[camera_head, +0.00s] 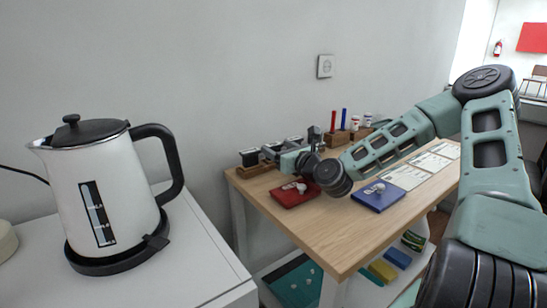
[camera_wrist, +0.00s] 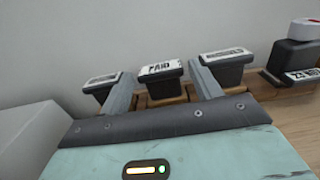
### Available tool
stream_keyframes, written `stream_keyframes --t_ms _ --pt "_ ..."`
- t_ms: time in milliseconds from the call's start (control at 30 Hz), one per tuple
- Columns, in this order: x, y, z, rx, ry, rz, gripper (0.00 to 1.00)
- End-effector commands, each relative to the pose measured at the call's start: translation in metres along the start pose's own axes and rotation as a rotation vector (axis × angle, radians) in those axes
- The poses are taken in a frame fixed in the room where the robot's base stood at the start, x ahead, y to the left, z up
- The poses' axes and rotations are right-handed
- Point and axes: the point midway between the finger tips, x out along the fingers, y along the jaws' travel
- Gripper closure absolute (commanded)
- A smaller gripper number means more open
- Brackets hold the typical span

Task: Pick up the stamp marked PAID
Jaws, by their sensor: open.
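The stamp marked PAID (camera_wrist: 161,70) stands in a wooden holder, with its white label facing up in the wrist view. Two similar dark stamps stand beside it, one on the left (camera_wrist: 102,83) and one on the right (camera_wrist: 225,58); their labels are too small to read. My gripper (camera_wrist: 166,88) is open, with one finger on each side of the PAID stamp in the picture. I cannot tell if the fingers touch it. In the head view my gripper (camera_head: 290,160) is at the stamp row by the wall, and the PAID label cannot be made out there.
Another black stamp (camera_wrist: 293,57) with a number label stands further right. A red ink pad (camera_head: 295,193) and a blue ink pad (camera_head: 379,196) lie on the wooden table (camera_head: 335,235). Pens (camera_head: 344,120) stand behind my arm. A white kettle (camera_head: 105,195) is on the left counter.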

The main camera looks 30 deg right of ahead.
Motion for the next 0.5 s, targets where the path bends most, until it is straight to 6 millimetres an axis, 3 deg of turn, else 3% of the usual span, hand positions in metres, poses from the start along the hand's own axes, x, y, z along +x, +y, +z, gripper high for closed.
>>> stream_keyframes --t_ms 300,433,500 --pt "0.0068 0.0001 0.0001 0.001 0.001 0.001 0.36" --pt "0.0066 0.0001 0.0000 0.001 0.000 0.001 0.71" --pt "0.0066 0.0001 0.0002 0.001 0.000 0.001 0.71"
